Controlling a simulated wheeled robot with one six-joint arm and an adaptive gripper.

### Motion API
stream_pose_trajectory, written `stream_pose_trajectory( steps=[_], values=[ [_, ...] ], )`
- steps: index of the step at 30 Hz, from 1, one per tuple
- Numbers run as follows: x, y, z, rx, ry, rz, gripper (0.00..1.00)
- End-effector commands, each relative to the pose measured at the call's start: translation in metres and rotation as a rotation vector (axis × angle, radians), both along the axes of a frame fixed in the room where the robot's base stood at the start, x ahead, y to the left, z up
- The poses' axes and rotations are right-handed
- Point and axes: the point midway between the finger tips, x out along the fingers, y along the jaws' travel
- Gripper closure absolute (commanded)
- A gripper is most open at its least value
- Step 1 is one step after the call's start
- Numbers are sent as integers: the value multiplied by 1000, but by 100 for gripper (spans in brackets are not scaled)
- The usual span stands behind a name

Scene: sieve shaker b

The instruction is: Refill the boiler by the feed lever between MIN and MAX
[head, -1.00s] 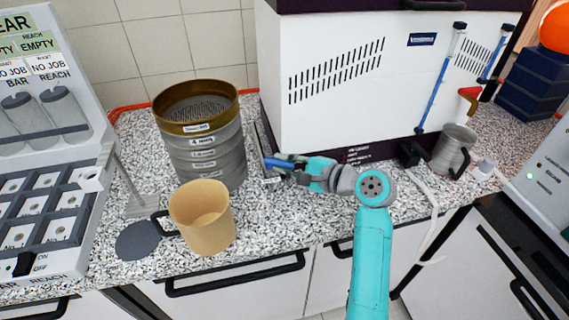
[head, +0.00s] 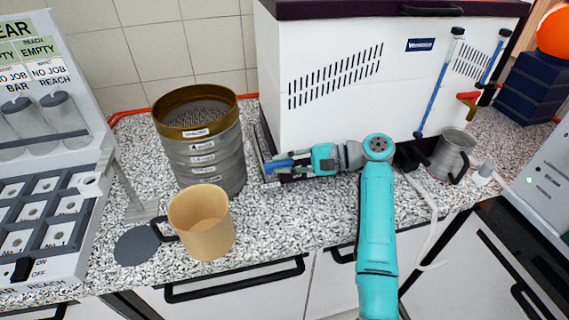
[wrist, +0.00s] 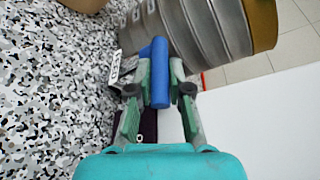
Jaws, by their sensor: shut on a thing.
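The boiler (head: 350,75) is the white cabinet with a dark top and base at the back of the counter. A slanted sight tube (head: 438,85) with blue in it stands on its front right. MIN and MAX marks are too small to read. My gripper (head: 278,165) is low at the boiler's front left corner. It is shut on a blue cylindrical handle, which I take as the feed lever (head: 284,162). In the wrist view the blue handle (wrist: 160,72) sits between both fingers. The lever's mount is largely hidden.
A sieve stack (head: 203,150) stands just left of my gripper, with a tan mug (head: 202,225) in front. A grey metal jug (head: 452,155) and a second slanted tube (head: 492,60) are at the right. A pale hose (head: 435,215) hangs over the counter edge.

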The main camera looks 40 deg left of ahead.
Motion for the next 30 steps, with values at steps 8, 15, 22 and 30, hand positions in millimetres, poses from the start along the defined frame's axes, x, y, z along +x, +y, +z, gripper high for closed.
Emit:
stream_pose_trajectory(
  steps=[8, 15, 22, 30],
  values=[
    [0, 0, -1, -1, 2, 9, 100],
    [0, 0, -1, -1, 1, 8, 62],
    [0, 0, 0, -1, 0, 8, 57],
    [9, -12, 3, -1, 1, 5, 57]
  ],
)
